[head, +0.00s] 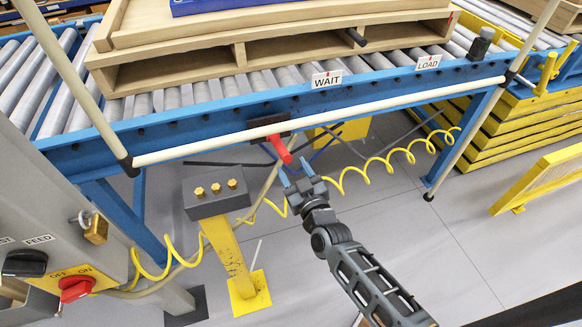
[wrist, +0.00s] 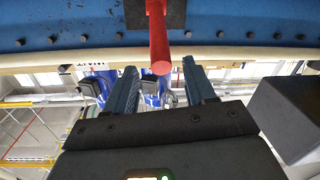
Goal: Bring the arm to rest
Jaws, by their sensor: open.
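My gripper (head: 298,178) is at the end of my arm, which reaches up from the lower right in the head view. Its two blue-grey fingers are apart and nothing shows between them. In the wrist view my gripper (wrist: 160,88) points at a red rod-like handle (wrist: 159,40) that sticks out from a dark plate on the blue conveyor beam. In the head view the red handle (head: 279,148) is just beyond the fingertips. I cannot tell whether the fingers touch it.
A cream rail (head: 220,146) runs along the blue conveyor (head: 225,118), close above my gripper. A grey box on a yellow post (head: 216,192) stands to the left, with a coiled yellow hose (head: 376,166) behind. A control panel (head: 40,240) is at left. Floor at right (head: 450,250) is clear.

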